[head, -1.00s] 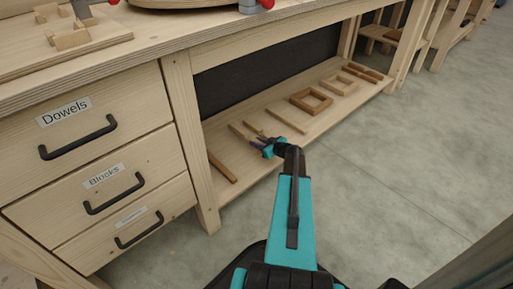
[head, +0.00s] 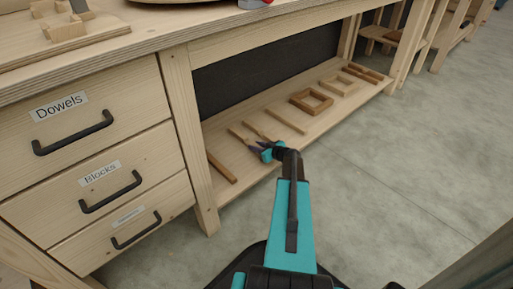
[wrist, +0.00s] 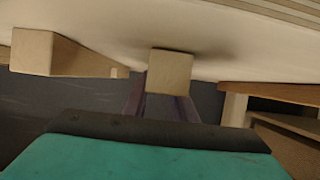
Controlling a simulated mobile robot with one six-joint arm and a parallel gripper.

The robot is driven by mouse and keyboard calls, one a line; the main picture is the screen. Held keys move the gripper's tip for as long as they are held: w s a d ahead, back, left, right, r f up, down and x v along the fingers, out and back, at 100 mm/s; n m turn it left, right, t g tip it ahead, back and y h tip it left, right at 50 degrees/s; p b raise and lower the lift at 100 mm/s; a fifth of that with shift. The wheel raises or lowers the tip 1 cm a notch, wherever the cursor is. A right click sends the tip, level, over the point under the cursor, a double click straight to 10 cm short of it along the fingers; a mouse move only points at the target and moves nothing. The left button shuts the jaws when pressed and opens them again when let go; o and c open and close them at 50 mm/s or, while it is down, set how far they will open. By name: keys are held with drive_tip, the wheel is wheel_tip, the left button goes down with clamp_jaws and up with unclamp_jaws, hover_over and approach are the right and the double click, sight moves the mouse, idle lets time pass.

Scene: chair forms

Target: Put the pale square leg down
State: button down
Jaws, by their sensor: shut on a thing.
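The pale square leg (wrist: 170,70) is seen end-on in the wrist view, between the two purple fingers of my gripper (wrist: 160,105). The fingers are shut on it. Its end lies against or very close to the pale shelf surface, with a dark shadow around it; I cannot tell whether it bears on the shelf. In the head view my gripper (head: 259,149) is low over the bench's lower shelf (head: 262,177), and the held leg is small and partly hidden by the gripper.
A similar pale leg (wrist: 55,55) lies to one side and a brown piece (wrist: 270,92) to the other. Along the shelf are a brown leg (head: 221,167), another pale piece (head: 287,121) and a brown square frame (head: 311,100). A bench post (head: 190,140) stands left.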

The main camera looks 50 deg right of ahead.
drive_tip(key=c, duration=1.5)
unclamp_jaws()
drive_tip(key=shift+o, duration=0.2)
drive_tip(key=p+v, duration=0.3)
drive_tip(key=v, duration=0.9)
